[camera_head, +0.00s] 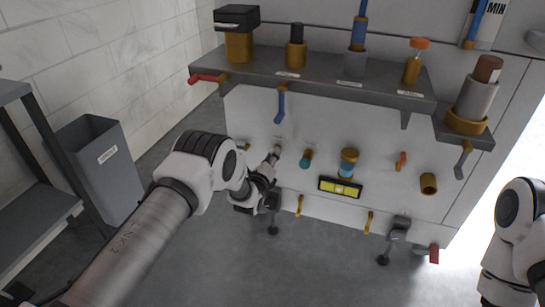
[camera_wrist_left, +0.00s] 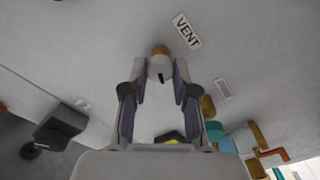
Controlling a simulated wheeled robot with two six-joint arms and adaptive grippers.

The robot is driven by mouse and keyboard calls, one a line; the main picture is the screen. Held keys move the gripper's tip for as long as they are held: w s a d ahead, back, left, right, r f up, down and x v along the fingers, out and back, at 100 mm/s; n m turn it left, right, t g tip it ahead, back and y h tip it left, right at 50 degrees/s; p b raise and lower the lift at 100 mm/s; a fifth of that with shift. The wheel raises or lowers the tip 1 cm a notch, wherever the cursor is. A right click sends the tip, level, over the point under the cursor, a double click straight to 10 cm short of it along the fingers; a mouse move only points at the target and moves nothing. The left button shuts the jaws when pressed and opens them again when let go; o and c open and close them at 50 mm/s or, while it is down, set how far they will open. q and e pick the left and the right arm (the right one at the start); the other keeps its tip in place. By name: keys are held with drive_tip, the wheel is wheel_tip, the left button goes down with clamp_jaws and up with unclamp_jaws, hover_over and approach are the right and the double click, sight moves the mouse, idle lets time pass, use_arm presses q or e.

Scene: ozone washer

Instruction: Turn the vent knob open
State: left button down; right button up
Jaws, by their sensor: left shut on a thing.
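The vent knob (camera_wrist_left: 160,66) is a pale round knob with a dark slot and a brass-coloured base, on the white panel beside a label reading VENT (camera_wrist_left: 187,31). My left gripper (camera_wrist_left: 160,78) has its two fingertips on either side of the knob and is shut on it. In the head view my left gripper (camera_head: 271,162) reaches the panel from the left, and its fingers partly hide the knob (camera_head: 277,149). My right arm shows at the right edge of the head view; its gripper is out of view.
A grey shelf (camera_head: 330,77) with several fittings juts out above. A grey bin (camera_head: 98,170) stands left.

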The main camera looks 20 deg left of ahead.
use_arm(q)
drive_tip(key=c, duration=0.9)
unclamp_jaws()
drive_tip(key=s, duration=1.2)
drive_tip(key=shift+a, duration=0.25)
